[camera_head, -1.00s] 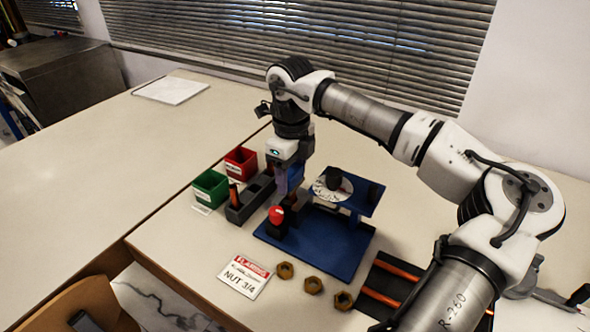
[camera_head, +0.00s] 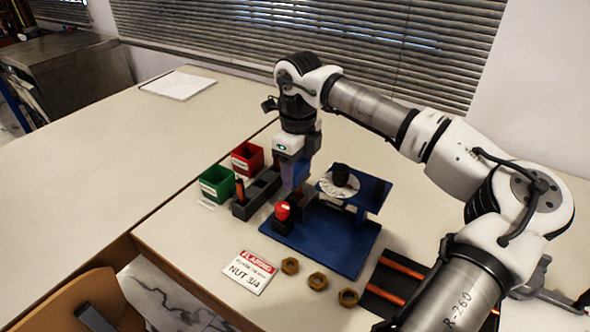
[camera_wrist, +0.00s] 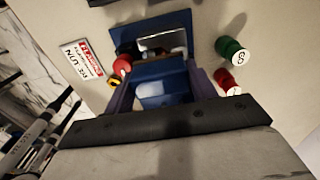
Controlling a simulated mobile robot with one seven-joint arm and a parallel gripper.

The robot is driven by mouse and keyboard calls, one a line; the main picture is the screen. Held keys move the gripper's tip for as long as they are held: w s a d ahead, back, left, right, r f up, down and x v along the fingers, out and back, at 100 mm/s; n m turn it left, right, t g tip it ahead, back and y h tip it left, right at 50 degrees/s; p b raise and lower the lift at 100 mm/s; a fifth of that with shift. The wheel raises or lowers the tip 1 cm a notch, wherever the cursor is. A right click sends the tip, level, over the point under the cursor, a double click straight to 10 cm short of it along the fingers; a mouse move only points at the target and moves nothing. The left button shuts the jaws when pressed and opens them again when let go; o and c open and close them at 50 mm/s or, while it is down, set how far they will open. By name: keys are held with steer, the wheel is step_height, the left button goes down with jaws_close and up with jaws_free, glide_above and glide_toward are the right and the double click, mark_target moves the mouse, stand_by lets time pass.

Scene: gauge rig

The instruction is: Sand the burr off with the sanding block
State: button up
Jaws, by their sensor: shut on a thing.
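My gripper (camera_head: 293,188) points down over the left part of the blue rig, just behind the red knob (camera_head: 282,210). In the wrist view its purple fingers are shut on a blue block (camera_wrist: 162,94), which I take to be the sanding block. A dark grey part of the rig (camera_head: 305,201) lies close by the fingertips; I cannot tell whether the block touches it. The rig's blue base (camera_head: 345,248) also shows in the wrist view (camera_wrist: 125,35). I cannot make out the burr; the fingers and block hide the spot below them.
A raised blue stand (camera_head: 374,192) with a pale disc and black knob is right of the gripper. A grey holder (camera_head: 262,187), green bin (camera_head: 216,184) and red bin (camera_head: 247,158) stand left. A NUT 3/4 sign (camera_head: 250,272) and brass nuts (camera_head: 318,281) lie in front.

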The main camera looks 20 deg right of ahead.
steer(key=shift+d+f, duration=0.2)
steer(key=shift+w+d+r+p, duration=0.2)
steer(key=shift+r+p, duration=0.1)
steer(key=shift+r, duration=0.05)
steer(key=shift+w+d+r+p, duration=0.15)
steer(key=shift+r+p, duration=0.15)
steer(key=shift+r, duration=0.05)
steer(key=r+p, duration=0.1)
steer(key=w+d+r+p, duration=0.1)
steer(key=r, duration=0.1)
steer(key=shift+w+d+r+p, duration=0.25)
steer(key=shift+d+r+p, duration=0.05)
steer(key=shift+r+p, duration=0.1)
